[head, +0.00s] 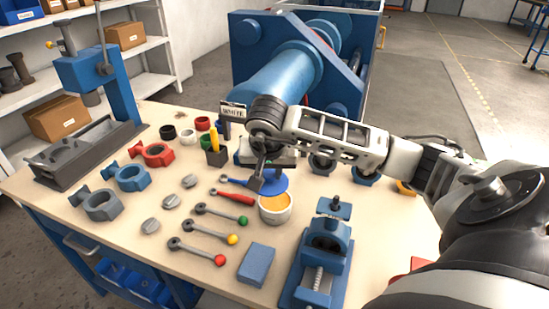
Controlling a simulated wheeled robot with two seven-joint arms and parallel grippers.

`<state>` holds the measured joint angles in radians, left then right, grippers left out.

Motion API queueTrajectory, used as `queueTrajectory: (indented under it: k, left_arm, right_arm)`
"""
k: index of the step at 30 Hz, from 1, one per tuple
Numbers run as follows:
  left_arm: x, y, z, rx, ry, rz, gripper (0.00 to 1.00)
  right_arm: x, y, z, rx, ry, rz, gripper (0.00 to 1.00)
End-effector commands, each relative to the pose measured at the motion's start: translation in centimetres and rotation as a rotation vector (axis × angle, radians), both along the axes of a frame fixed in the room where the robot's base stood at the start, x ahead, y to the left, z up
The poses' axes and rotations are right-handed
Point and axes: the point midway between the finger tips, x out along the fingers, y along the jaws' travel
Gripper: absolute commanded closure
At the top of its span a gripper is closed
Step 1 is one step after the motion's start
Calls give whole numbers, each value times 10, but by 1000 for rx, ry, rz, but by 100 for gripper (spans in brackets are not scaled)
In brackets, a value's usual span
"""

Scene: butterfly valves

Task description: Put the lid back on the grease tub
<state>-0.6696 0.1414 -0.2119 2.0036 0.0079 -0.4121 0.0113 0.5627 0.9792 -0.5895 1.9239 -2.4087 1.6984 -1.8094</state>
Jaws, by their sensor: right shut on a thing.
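The grease tub (276,217) is a small white open tub with orange-yellow grease inside. It stands upright on the bench, left of the vise. The blue round lid (277,183) shows just behind the tub's rim, partly covered by my right gripper. My right gripper (257,184) points down and is shut on the lid at its left part. From this angle I cannot tell whether the lid touches the tub's rim; the grease is still largely uncovered. My left gripper is not in view.
Valve levers with coloured knobs (204,252) lie left of the tub. A blue vise (325,257) and a blue block (257,264) stand in front. Valve bodies (131,178), rings and a marker holder (216,157) are farther left. A blue press stands at the back left.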

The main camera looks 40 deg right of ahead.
Motion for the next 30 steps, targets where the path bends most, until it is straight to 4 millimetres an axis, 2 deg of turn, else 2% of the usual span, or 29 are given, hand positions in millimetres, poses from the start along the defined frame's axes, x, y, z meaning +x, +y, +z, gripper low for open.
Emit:
queueTrajectory:
  k: [1, 5, 11, 21, 30]
  left_arm:
    - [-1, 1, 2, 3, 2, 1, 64]
    - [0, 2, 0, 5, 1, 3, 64]
    - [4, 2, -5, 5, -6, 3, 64]
    - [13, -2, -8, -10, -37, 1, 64]
    - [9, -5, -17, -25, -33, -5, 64]
  right_arm:
    - [-1, -9, 1, -2, 5, -32, 96]
    - [-2, -18, -2, -6, 6, -68, 96]
    - [-1, -18, -11, -4, 6, -69, 96]
    - [-2, -17, -43, -4, 5, -65, 96]
    - [-1, -18, -64, -5, 4, -65, 96]
